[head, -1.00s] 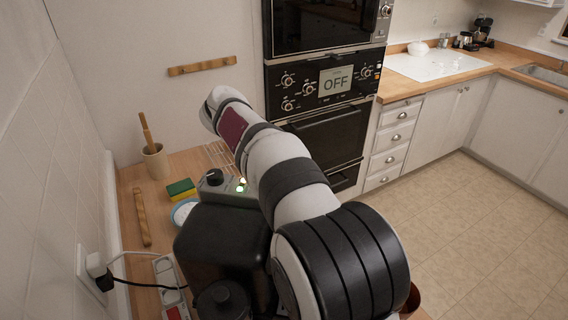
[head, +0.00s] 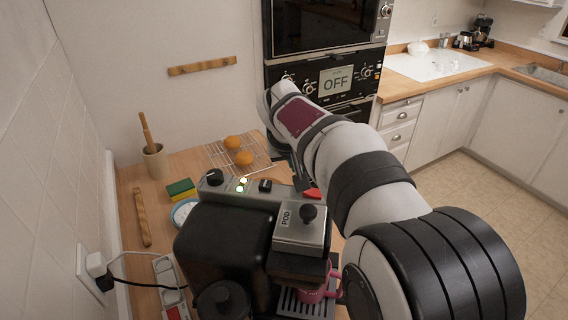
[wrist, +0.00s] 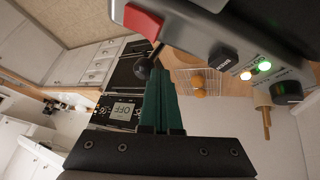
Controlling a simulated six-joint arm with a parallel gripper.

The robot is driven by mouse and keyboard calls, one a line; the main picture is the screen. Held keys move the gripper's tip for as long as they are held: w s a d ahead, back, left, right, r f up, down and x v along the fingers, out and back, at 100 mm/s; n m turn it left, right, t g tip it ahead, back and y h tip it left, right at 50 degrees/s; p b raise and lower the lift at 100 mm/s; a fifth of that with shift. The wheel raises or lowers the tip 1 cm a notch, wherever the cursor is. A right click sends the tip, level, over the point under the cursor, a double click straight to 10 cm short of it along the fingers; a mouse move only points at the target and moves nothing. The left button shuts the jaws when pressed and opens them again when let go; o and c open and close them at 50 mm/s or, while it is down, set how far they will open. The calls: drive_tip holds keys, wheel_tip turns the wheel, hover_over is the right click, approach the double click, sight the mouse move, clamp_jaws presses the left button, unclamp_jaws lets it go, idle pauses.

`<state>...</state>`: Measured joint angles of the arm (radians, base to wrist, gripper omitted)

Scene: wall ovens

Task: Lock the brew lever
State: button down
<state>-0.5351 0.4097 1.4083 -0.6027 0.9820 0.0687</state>
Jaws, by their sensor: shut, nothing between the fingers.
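A black coffee machine (head: 222,245) stands on the wooden counter, with a silver lid marked POD (head: 302,230) on its right side. A red part (head: 313,193) shows on its top edge, and also at the upper left of the wrist view (wrist: 143,22). In the wrist view a short lever with a black ball knob (wrist: 142,68) sticks out below the red part, beside the fingertips. I cannot tell whether they touch. My gripper (wrist: 161,72) is shut and empty, its green fingers together. In the head view my arm partly hides the gripper.
A pink mug (head: 315,294) stands on the drip tray. Behind are a wire rack (head: 218,158) with orange round items, a sponge (head: 181,188) and wall ovens reading OFF (head: 336,82).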

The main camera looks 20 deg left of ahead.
drive_tip(key=d+f+m+y, duration=0.2)
drive_tip(key=d+f+y, duration=0.1)
drive_tip(key=d+y, duration=0.3)
drive_tip(key=shift+w+d, duration=0.35)
drive_tip(key=shift+d, duration=0.4)
drive_tip(key=shift+d+f, duration=0.1)
drive_tip(key=shift+f, duration=0.05)
idle(0.3)
drive_tip(key=shift+s+r, duration=0.2)
drive_tip(key=shift+r, duration=0.25)
drive_tip(key=r, duration=0.1)
drive_tip(key=s+r, duration=0.1)
drive_tip(key=r, duration=0.1)
drive_tip(key=shift+s+a, duration=0.3)
drive_tip(key=shift+s, duration=0.1)
drive_tip(key=s+d+r, duration=0.4)
drive_tip(key=d+r, duration=0.1)
drive_tip(key=d, duration=0.1)
drive_tip(key=shift+s+d, duration=0.25)
drive_tip(key=shift+d, duration=0.1)
